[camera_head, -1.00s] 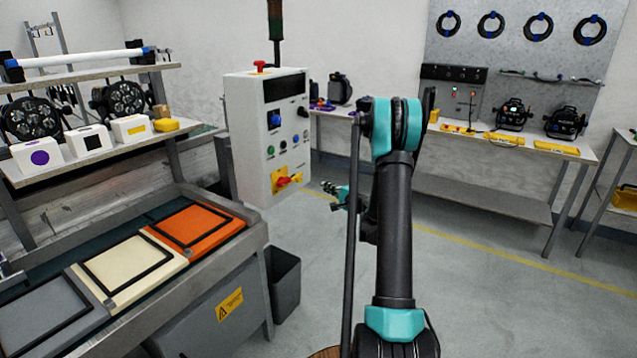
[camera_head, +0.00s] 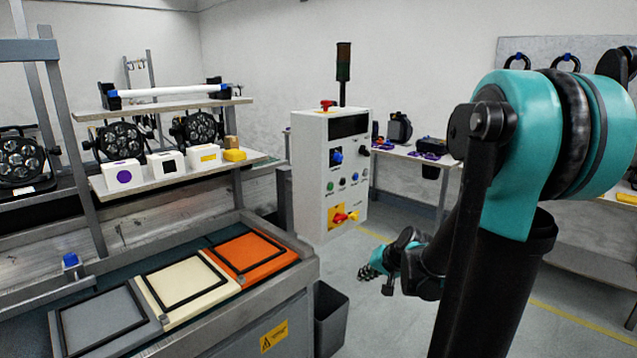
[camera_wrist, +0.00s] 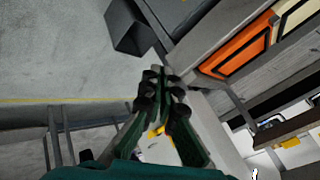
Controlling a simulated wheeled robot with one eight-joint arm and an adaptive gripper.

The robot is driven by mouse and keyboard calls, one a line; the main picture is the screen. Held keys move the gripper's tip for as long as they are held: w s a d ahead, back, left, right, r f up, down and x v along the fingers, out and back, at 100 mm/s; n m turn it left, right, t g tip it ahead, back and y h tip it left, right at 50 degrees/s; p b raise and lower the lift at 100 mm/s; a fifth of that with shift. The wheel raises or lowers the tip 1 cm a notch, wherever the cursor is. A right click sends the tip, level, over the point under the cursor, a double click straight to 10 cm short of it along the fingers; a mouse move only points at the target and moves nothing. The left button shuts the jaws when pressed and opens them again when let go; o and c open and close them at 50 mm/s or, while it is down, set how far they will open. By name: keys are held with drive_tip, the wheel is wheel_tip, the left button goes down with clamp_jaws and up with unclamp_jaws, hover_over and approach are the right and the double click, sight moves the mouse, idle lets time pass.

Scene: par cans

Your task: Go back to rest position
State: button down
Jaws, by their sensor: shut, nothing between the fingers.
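My gripper (camera_head: 372,272) hangs in free air to the right of the workbench and below the control box, partly behind my own arm. In the wrist view my gripper (camera_wrist: 162,78) points toward the floor with its fingers together and nothing between them. The white control box (camera_head: 334,175) with its red and yellow switch stands behind and left of the gripper, apart from it in the head view.
The workbench carries a grey (camera_head: 103,322), a cream (camera_head: 187,287) and an orange pad (camera_head: 250,252). A dark bin (camera_head: 331,318) stands on the floor beside it. A side table (camera_head: 418,160) is behind. Floor at the right (camera_head: 570,325) is clear.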

drive_tip(key=s+d+f+n+g+h, duration=0.1)
drive_tip(key=s+d+f+h, duration=0.1)
drive_tip(key=s, duration=0.7)
drive_tip(key=s+d+f+n+g+h, duration=0.1)
drive_tip(key=s+d+f+n+h, duration=0.1)
drive_tip(key=s, duration=0.7)
drive_tip(key=shift+d+f+n+g+h, duration=0.3)
drive_tip(key=shift+d+f+h, duration=0.1)
drive_tip(key=shift+d, duration=0.4)
